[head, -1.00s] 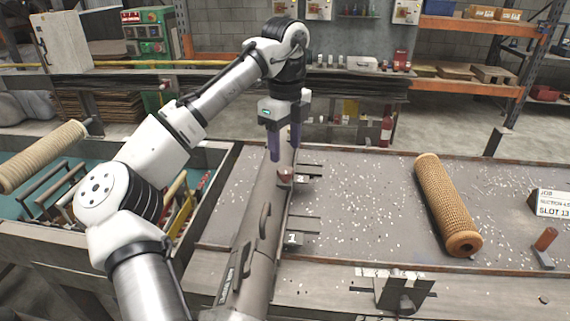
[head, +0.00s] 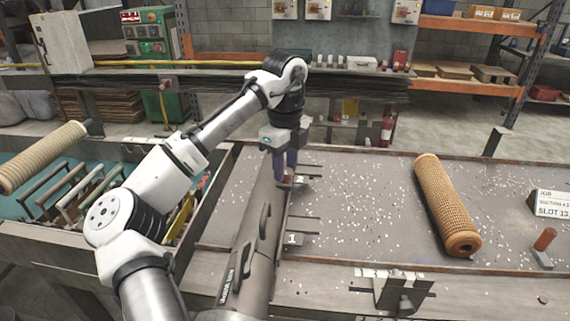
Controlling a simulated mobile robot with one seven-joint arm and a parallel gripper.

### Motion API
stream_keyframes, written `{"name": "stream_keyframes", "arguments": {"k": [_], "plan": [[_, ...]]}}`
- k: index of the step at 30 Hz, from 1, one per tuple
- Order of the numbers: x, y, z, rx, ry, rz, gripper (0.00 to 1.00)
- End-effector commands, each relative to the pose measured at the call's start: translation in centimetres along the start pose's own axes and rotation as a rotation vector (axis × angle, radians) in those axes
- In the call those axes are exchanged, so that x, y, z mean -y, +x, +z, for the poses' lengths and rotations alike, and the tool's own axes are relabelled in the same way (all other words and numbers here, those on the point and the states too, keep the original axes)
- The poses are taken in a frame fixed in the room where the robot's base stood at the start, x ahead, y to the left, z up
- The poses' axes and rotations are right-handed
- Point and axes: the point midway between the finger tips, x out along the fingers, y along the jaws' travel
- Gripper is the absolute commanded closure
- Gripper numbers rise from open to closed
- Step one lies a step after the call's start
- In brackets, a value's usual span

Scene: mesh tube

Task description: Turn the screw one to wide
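A long grey-brown tube or beam (head: 252,245) runs from the near edge away across the bench. A small reddish-brown knob (head: 287,179) sits at its far right side, beside a dark bracket. A second bracket (head: 297,222) nearer to me has a white plate marked "1" (head: 292,239). My gripper (head: 286,178) points down at the far end of the tube, its purple fingers right at the reddish knob and partly hiding it. Whether the fingers touch or clasp the knob cannot be told. No "wide" marking is readable.
A tan mesh roll (head: 446,205) lies on the bench at the right. Beyond it are a job sign (head: 553,203) and a small brown-handled post (head: 545,240). A metal clamp block (head: 393,290) stands at the front. The bench between tube and roll is mostly clear.

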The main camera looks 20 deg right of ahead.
Motion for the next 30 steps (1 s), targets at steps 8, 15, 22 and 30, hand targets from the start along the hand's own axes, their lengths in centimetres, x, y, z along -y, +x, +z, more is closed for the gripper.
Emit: {"name": "stream_keyframes", "arguments": {"k": [8, 15, 22, 30], "plan": [[0.0, -0.11, -0.01, 0.0, -0.01, 0.0, 0.91], [0.01, -0.36, -0.04, -0.002, -0.099, 0.0, 0.91], [0.0, -0.43, -0.04, -0.002, -0.278, 0.001, 0.91], [-0.01, -0.15, 0.01, 0.0, -0.536, 0.001, 0.91]]}}
